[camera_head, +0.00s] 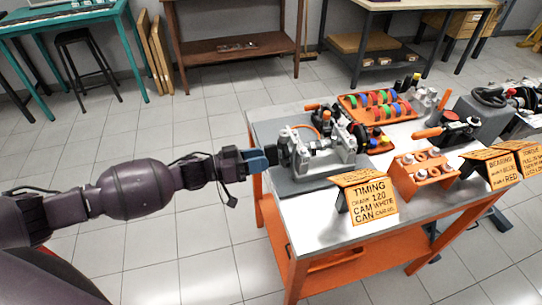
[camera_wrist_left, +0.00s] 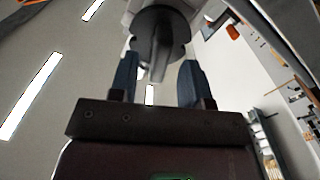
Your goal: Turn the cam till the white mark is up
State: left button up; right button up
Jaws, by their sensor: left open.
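My left gripper (camera_head: 268,157) reaches in from the left, at the left end of the grey engine fixture (camera_head: 322,156) on the table. In the left wrist view its two blue fingers (camera_wrist_left: 155,82) are open. A dark round knob with a grey bar across it (camera_wrist_left: 157,45) lies just ahead, the bar's lower end near the gap between the fingertips. I cannot tell whether a finger touches it. In the head view the gripper and the fixture's end partly hide this knob. I cannot make out a white mark in either view. My right gripper is out of view.
An orange timing sign (camera_head: 370,199) stands in front of the fixture. An orange block with holes (camera_head: 423,169) is to its right. Behind is an orange tray (camera_head: 379,104) of coloured rings. The floor left of the orange-framed table (camera_head: 345,230) is clear.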

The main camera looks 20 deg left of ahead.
aim_at(271, 157)
pick_arm(q)
jog(key=shift+x, duration=1.8)
jog(key=c, duration=0.8)
jog(key=m, duration=0.5)
jog(key=shift+w+a+m+p, duration=0.1)
jog(key=shift+m+p, duration=0.2)
jog(key=shift+p, duration=0.1)
jog(key=m, duration=0.5)
jog(key=shift+m, duration=0.3)
jog(key=m, duration=0.5)
jog(key=m+b, duration=0.1)
jog(key=m, duration=0.4)
jog(key=shift+r, duration=0.1)
